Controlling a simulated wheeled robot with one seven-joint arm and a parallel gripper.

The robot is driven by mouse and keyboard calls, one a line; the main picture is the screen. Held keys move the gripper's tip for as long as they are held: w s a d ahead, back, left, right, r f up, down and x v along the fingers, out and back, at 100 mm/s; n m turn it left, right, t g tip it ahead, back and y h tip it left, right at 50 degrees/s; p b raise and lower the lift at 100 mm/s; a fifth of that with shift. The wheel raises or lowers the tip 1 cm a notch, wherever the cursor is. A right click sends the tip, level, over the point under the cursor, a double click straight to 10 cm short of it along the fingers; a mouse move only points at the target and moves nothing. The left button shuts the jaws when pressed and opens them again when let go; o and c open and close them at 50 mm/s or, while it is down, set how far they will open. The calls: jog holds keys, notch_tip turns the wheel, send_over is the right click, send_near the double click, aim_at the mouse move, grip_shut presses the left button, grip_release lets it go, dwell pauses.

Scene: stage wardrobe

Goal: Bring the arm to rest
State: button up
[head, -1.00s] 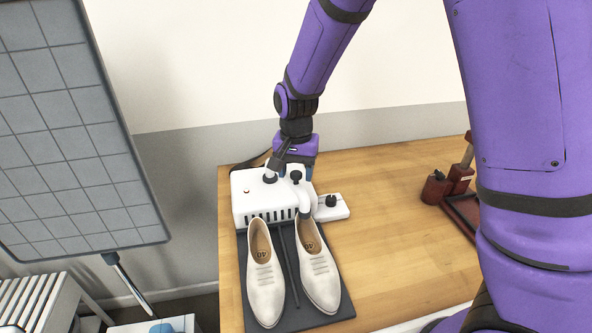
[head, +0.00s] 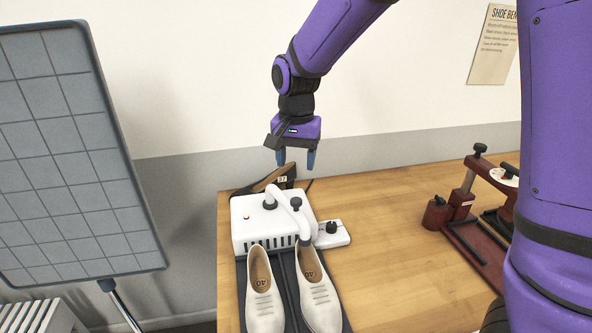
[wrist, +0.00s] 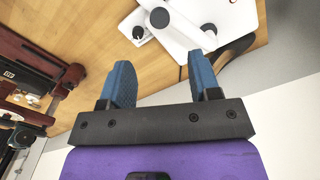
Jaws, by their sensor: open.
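My gripper (head: 296,160) hangs from the purple arm above the back of the wooden bench, over the far side of the white shoe dryer (head: 246,237). Its two blue fingers are apart and nothing is between them. In the wrist view my gripper (wrist: 165,85) is also open and empty, with the dryer (wrist: 190,30) beyond the fingertips. A dark shoe (head: 262,181) with a tag reading 37 stands behind the dryer, below the gripper and apart from it.
Two cream shoes (head: 263,300) sit on a dark mat in front of the dryer. A dark red stand (head: 468,232) is on the right of the wooden bench (head: 400,185). A grey gridded panel (head: 75,160) stands at the left. The bench middle is clear.

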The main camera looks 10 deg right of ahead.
jog(key=shift+r, duration=0.1)
jog(key=s+d+r+n+t, duration=0.1)
jog(key=s+d+r, duration=0.4)
jog(key=d+r, duration=0.15)
jog(key=s+d+r+n+t, duration=0.1)
jog(key=s+d+r, duration=0.1)
jog(key=s, duration=0.4)
jog(key=s+d+r+n+t, duration=0.1)
jog(key=s+d+r, duration=0.1)
jog(key=s+d, duration=0.3)
jog(key=s+d+r+n+t, duration=0.2)
jog(key=s+d, duration=0.1)
jog(key=s, duration=0.6)
jog(key=shift+s+d+r, duration=0.15)
jog(key=shift+s+r, duration=0.05)
jog(key=shift+r, duration=0.1)
